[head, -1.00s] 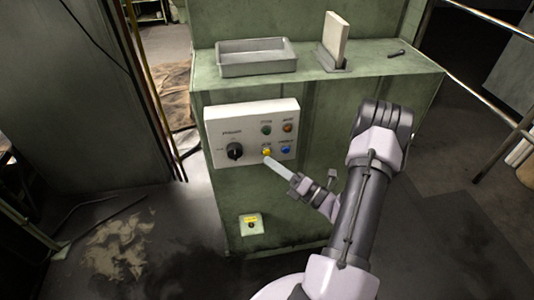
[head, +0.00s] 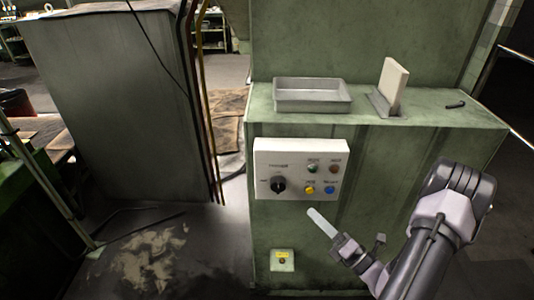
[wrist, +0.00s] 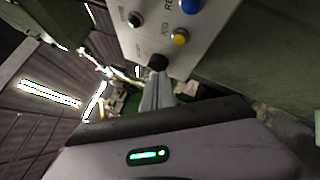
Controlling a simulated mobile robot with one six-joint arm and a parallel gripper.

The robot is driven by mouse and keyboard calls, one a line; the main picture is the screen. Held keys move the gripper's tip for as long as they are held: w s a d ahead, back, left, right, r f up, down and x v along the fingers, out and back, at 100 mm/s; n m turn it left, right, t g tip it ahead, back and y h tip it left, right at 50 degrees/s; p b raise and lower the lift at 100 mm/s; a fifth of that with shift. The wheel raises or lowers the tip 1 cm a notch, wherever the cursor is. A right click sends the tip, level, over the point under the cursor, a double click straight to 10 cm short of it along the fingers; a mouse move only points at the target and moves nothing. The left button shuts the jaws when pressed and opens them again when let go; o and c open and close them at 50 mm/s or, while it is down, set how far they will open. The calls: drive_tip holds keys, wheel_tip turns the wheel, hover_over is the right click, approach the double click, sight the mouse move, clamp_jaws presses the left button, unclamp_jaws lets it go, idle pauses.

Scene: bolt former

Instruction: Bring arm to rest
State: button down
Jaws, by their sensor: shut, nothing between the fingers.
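My gripper (head: 322,222) is shut and empty, in front of the green machine cabinet, below and to the right of the white control panel (head: 300,148). In the head view its pale fingers point up and left, apart from the panel. The panel has a black rotary knob (head: 278,185), a yellow button (head: 310,190), a blue button (head: 330,189), a green one (head: 312,168) and a red one (head: 334,169). In the wrist view, my shut fingers (wrist: 156,92) point toward the panel (wrist: 150,40), with the yellow button (wrist: 180,37) above them.
A grey metal tray (head: 312,96) and a white block in a grey holder (head: 393,85) stand on the cabinet ledge (head: 440,105). Open floor lies to the left.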

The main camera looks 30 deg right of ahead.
drive_tip(key=a+r+n+g+y, duration=0.5)
drive_tip(key=a+n+g, duration=0.2)
drive_tip(key=a+n, duration=0.25)
drive_tip(key=a+r+n+g+y, duration=0.5)
drive_tip(key=a+n+g, duration=0.1)
drive_tip(key=a+n, duration=0.35)
drive_tip(key=s+a+r+n+g+h, duration=0.2)
drive_tip(key=s+a+n+g+h, duration=0.55)
drive_tip(key=n, duration=0.65)
wheel_tip(320, 180, up, 5)
drive_tip(key=s+n+t+h, duration=0.2)
drive_tip(key=n+t+h, duration=0.3)
drive_tip(key=n+t, duration=0.1)
drive_tip(key=shift+s+a+r+n, duration=0.2)
drive_tip(key=shift+s+a+n, duration=0.1)
drive_tip(key=shift+n, duration=0.5)
idle(1.8)
